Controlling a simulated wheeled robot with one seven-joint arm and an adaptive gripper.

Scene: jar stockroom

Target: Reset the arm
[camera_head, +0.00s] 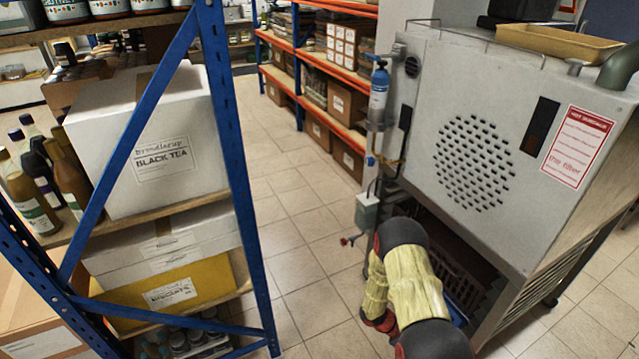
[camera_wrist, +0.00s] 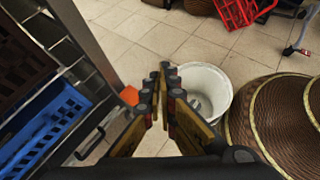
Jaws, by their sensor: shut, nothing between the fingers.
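My gripper (camera_wrist: 163,85) shows in the wrist view with its fingertips close together and nothing between them. It points down toward the tiled floor. In the head view my arm, in a yellow sleeve with dark joints, reaches down beside the grey metal cabinet; the gripper itself is hidden there.
The grey cabinet (camera_head: 480,150) stands close on the right of my arm. A blue-framed shelf (camera_head: 215,110) with a black tea box (camera_head: 150,140) is on the left. The wrist view shows a white bucket (camera_wrist: 218,85), a blue crate (camera_wrist: 45,125) and a red crate (camera_wrist: 235,10).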

